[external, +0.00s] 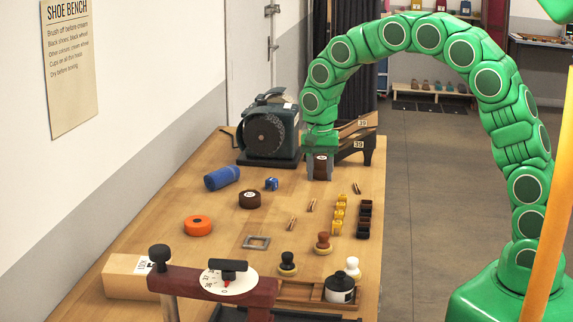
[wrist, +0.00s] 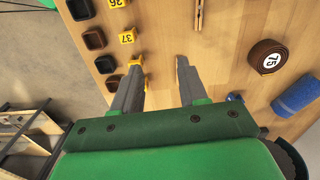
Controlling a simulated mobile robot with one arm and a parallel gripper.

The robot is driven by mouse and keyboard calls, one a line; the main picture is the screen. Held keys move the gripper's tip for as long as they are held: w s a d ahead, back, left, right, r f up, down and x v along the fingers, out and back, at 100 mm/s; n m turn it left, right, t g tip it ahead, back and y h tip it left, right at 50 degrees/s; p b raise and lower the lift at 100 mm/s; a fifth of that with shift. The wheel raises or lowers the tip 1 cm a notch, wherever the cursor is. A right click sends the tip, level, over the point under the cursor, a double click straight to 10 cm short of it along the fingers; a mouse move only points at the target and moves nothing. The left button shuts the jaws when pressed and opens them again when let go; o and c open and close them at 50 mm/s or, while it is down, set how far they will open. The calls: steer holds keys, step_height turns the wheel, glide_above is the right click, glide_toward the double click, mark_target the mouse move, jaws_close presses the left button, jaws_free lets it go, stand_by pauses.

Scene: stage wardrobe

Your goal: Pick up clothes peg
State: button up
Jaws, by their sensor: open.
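Small wooden clothes pegs lie on the bench. In the external view one peg (external: 311,205) lies near mid-bench, a second peg (external: 292,223) is nearer the camera, and a third peg (external: 357,188) is toward the right edge. The wrist view shows a peg (wrist: 199,14) at the top, beyond the fingertips and cut by the frame edge. My gripper (external: 320,178) points down at the far end of the bench, open. In the wrist view my gripper (wrist: 158,68) has bare bench between its fingers and no peg.
Yellow number blocks (wrist: 127,37) and dark trays (wrist: 95,40) stand near one finger. A brown roll (external: 250,199), blue roll (external: 222,178) and small blue item (external: 271,184) lie left. A dark machine (external: 268,130) and number-39 rack (external: 357,146) stand by my gripper. Mid-bench has clear patches.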

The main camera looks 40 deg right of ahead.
steer(key=m, duration=0.1)
glide_toward(292, 224)
steer(key=w+d, duration=0.2)
steer(key=d, duration=0.1)
steer(key=shift+w+d, duration=0.15)
steer(key=shift+w, duration=0.1)
steer(key=shift+w+f, duration=0.15)
steer(key=shift+f, duration=1.8)
steer(key=shift+w+f, duration=0.1)
steer(key=shift+f, duration=1.9)
jaws_close()
